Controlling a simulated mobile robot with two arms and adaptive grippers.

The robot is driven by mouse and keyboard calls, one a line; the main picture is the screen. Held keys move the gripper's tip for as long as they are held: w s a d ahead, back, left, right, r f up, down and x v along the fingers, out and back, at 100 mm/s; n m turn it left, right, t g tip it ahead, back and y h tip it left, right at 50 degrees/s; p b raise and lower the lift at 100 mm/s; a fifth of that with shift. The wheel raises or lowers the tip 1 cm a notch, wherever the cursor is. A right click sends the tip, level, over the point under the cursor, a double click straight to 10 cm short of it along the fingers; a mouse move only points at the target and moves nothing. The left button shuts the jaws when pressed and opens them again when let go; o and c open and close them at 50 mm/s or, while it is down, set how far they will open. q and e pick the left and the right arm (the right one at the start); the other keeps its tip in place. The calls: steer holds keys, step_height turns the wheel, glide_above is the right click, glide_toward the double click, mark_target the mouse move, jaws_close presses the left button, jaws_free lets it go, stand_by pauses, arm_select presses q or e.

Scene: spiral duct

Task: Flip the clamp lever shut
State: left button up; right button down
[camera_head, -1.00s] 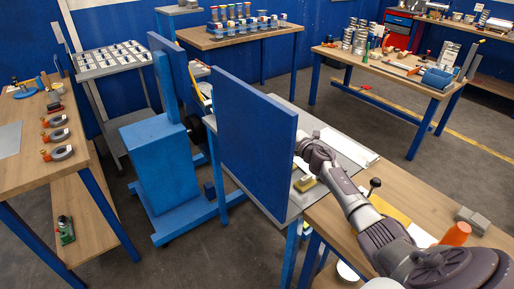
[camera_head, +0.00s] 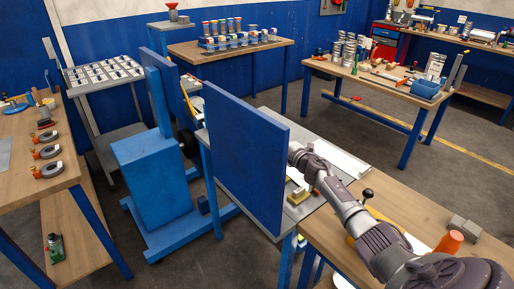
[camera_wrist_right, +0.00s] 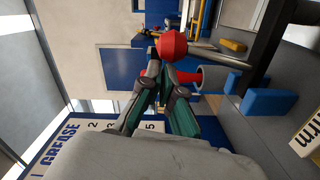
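In the right wrist view a round red knob (camera_wrist_right: 172,46) stands just beyond the fingertips of my right gripper (camera_wrist_right: 165,78). A short red bar (camera_wrist_right: 186,77) lies below the knob, beside a grey cylinder (camera_wrist_right: 216,79). I cannot tell whether the red parts are the clamp lever, or whether the fingers touch them. The two fingers lean toward each other; their exact gap is unclear. In the head view my right arm reaches in from the lower right. Its gripper is hidden behind the upright blue panel (camera_head: 244,155). My left gripper is not in view.
The panel stands by a grey-topped table (camera_head: 330,172), close to my right arm. A blue wheeled stand (camera_head: 152,178) is left of the panel.

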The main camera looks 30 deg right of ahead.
step_height(320, 180, up, 10)
steer(key=shift+f, duration=0.15)
stand_by(0.6)
